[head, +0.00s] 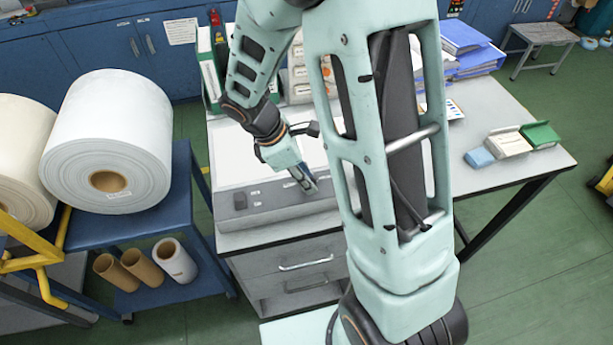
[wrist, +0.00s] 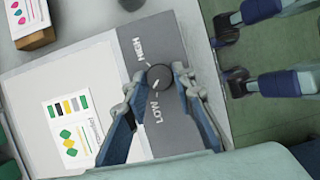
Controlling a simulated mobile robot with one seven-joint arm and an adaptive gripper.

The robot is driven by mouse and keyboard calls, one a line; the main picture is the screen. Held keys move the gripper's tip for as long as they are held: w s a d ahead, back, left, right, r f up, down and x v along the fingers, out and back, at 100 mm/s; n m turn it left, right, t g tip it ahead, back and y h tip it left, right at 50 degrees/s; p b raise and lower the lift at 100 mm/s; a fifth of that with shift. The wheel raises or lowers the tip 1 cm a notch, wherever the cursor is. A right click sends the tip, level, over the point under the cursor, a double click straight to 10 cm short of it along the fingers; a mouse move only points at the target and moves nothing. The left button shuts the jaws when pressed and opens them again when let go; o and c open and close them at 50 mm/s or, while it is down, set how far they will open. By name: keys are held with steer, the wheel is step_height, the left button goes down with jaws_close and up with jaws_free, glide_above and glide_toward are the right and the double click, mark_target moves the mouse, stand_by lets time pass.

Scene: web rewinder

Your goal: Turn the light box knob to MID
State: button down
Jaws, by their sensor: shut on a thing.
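The light box (head: 280,208) lies on the desk, with a pale top and a grey front panel. Its dark round knob (wrist: 159,77) sits on that panel in the wrist view, between my fingertips. My gripper (wrist: 158,80) is shut on the knob, one finger on either side. The word HIGH (wrist: 138,49) is printed above the knob and LOW (wrist: 155,108) below it. No MID label is readable. A small pale mark shows at the knob's upper-left edge, but its pointing is too small to tell surely. In the head view my gripper (head: 306,181) covers the knob.
A dark round part (head: 240,200) is at the panel's left end. Binders (head: 465,45) and small boxes (head: 508,142) stand on the desk. A blue cart with a large white roll (head: 108,140) is at left.

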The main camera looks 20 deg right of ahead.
steer(key=m, duration=0.2)
steer(key=m+g, duration=0.1)
steer(key=m, duration=0.1)
steer(key=shift+w+d+m+g, duration=0.1)
steer(key=shift+w+m+g, duration=0.1)
steer(key=shift+m+g, duration=0.1)
steer(key=shift+w+m+g+y, duration=0.1)
steer(key=shift+m+g+y, duration=0.5)
steer(key=shift+m, duration=1.3)
steer(key=c, duration=1.6)
jaws_free()
steer(key=v, duration=1.2)
steer(key=shift+w, duration=0.1)
steer(key=shift+d, duration=0.1)
